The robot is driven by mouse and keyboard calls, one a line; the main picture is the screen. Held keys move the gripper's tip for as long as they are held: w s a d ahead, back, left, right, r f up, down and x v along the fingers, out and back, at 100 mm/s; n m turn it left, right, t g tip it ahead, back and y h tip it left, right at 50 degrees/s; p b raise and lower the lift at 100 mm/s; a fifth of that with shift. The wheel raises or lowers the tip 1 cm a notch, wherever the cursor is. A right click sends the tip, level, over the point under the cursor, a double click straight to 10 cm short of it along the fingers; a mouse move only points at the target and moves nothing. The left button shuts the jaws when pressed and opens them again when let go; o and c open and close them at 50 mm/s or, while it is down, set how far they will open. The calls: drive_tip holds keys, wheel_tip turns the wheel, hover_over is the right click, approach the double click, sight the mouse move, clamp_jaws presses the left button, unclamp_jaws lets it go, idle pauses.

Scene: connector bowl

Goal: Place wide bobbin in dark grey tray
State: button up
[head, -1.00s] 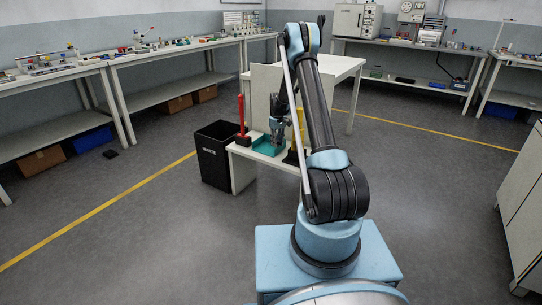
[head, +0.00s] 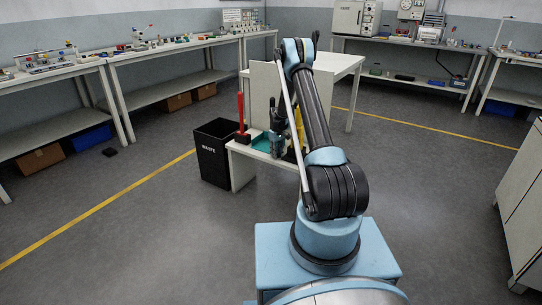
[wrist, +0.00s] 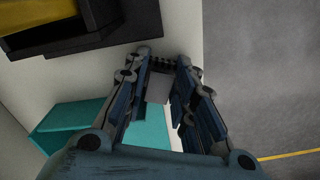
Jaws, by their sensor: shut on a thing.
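My gripper (wrist: 164,62) is shut on a small greyish piece (wrist: 157,88) in the wrist view, with a dark ribbed part beside it at the fingertips. I take this for the wide bobbin, though the fingers hide much of it. In the head view my gripper (head: 277,152) hangs over the front of the low white table, beside a teal tray (head: 261,143). The teal tray (wrist: 75,125) also shows below the fingers in the wrist view. A dark block or tray (wrist: 105,38) with something yellow lies at upper left there; I cannot tell if it is the dark grey tray.
A red upright thing (head: 241,115) stands at the table's left and a yellow one (head: 300,128) at its right. A white panel (head: 264,90) rises behind. A black waste bin (head: 213,155) stands left of the table. The floor in front is clear.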

drive_tip(key=o, duration=0.6)
drive_tip(key=shift+c, duration=0.2)
